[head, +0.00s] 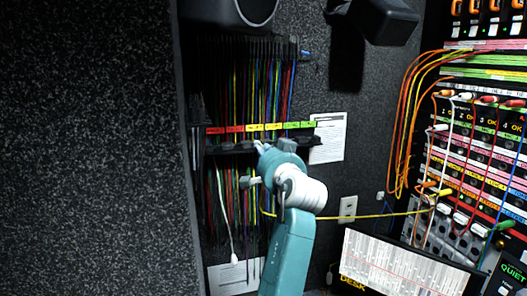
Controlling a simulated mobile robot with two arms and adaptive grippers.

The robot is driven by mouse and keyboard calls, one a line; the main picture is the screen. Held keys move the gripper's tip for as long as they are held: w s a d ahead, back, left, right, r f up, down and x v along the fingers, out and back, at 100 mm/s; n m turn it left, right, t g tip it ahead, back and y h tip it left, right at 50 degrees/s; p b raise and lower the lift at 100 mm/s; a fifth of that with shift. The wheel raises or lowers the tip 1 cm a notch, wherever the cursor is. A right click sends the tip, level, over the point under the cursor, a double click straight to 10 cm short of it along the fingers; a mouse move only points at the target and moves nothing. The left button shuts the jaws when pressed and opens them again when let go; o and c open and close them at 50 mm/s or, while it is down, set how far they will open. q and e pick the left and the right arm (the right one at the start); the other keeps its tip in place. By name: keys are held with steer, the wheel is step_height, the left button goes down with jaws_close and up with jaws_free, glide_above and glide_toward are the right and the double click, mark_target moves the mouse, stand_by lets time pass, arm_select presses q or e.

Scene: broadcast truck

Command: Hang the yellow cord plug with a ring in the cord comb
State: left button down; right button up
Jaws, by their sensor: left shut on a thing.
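The cord comb (222,149) is a dark rack on the back wall, under a strip of red, yellow and green labels. My left gripper (261,147) is at the comb's front, right of its middle, shut. My own wrist hides much of it. A yellow cord (375,215) runs from the patch panel on the right, across the wall, and curves up behind my left wrist. Its held end, the plug and any ring are hidden or too small to make out. I cannot tell whether it touches the comb. My right gripper is not in view.
Many coloured cords (262,85) hang above the comb and more hang below it. A patch panel (465,150) with plugged cords stands at right. A tilted desk screen (400,265) is at lower right. A dark panel (90,150) fills the left.

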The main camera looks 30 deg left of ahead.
arm_select(q)
steer(key=shift+f, duration=0.1)
steer(key=c, duration=0.6)
jaws_free()
steer(key=shift+o, duration=0.2)
steer(key=shift+s+d, duration=0.1)
steer(key=v, duration=0.7)
steer(key=shift+s+d, duration=0.25)
stand_by(1.1)
stand_by(0.4)
